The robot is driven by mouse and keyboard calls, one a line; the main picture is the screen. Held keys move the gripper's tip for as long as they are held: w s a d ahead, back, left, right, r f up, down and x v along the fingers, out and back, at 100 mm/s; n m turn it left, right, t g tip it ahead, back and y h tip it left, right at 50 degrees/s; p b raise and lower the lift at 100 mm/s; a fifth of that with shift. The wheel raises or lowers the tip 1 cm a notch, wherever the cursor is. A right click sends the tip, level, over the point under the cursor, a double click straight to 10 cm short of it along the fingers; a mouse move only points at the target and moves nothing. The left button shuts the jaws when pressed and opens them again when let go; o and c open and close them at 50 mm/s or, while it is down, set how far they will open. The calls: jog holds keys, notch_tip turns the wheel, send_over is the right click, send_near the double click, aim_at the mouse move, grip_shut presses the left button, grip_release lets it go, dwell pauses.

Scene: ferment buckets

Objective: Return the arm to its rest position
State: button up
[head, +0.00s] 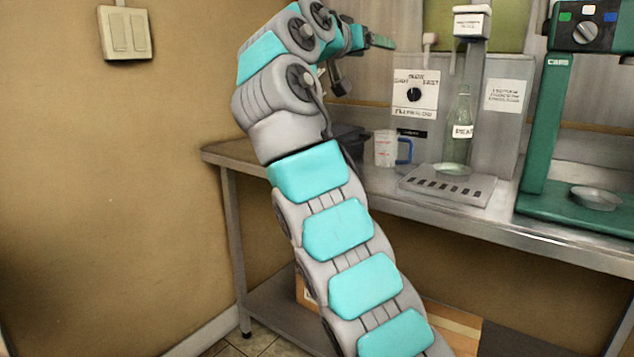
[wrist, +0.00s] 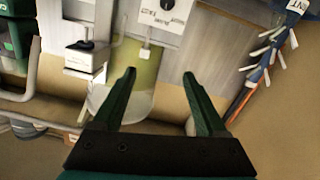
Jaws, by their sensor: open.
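My gripper (head: 381,41) is raised above the metal bench (head: 440,207), in front of the back wall, at the end of my bent arm. In the wrist view my gripper (wrist: 159,75) has its two dark green fingers wide apart. Nothing is between the fingers, and neither finger is seen touching anything. My arm rises from the bottom of the head view and bends over at the top. It hides part of the bench's left end.
A filler with a knob panel (head: 415,93) holds a clear bottle (head: 461,130) on its slotted tray (head: 443,186). A measuring jug (head: 385,149) stands to its left. A green capping machine (head: 546,130) stands at right. A light switch (head: 125,34) is on the left wall.

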jog(key=s+d+f+n+g+y, duration=0.1)
jog(key=d+f+n+g, duration=0.1)
jog(key=d+f, duration=0.25)
jog(key=s+d+f+n+g, duration=0.1)
jog(key=s+d+f+g, duration=0.1)
jog(key=d+f+g, duration=0.3)
jog(key=s+d+f+n+g+y, duration=0.1)
jog(key=s+d+f, duration=0.1)
jog(key=s+f, duration=0.55)
jog(key=s+d+f+g+y, duration=0.15)
jog(key=s+f, duration=0.35)
jog(key=f, duration=0.5)
jog(key=s+a+f+g+y, duration=0.2)
jog(key=s+a+f, duration=0.1)
jog(key=s+f, duration=0.75)
jog(key=s+a+f+n+g+y, duration=0.1)
jog(key=s+a+f+g+y, duration=0.15)
jog(key=s+f, duration=0.75)
jog(key=s+a+f+g+y, duration=0.25)
jog(key=s+f, duration=0.35)
jog(key=s, duration=0.9)
jog(key=shift+t, duration=0.45)
jog(key=f+b, duration=0.1)
jog(key=b, duration=0.1)
jog(key=f+b, duration=0.3)
jog(key=f, duration=0.1)
jog(key=shift+w+a+f+b, duration=0.2)
jog(key=shift+w+a+b, duration=0.1)
jog(key=shift+b, duration=0.1)
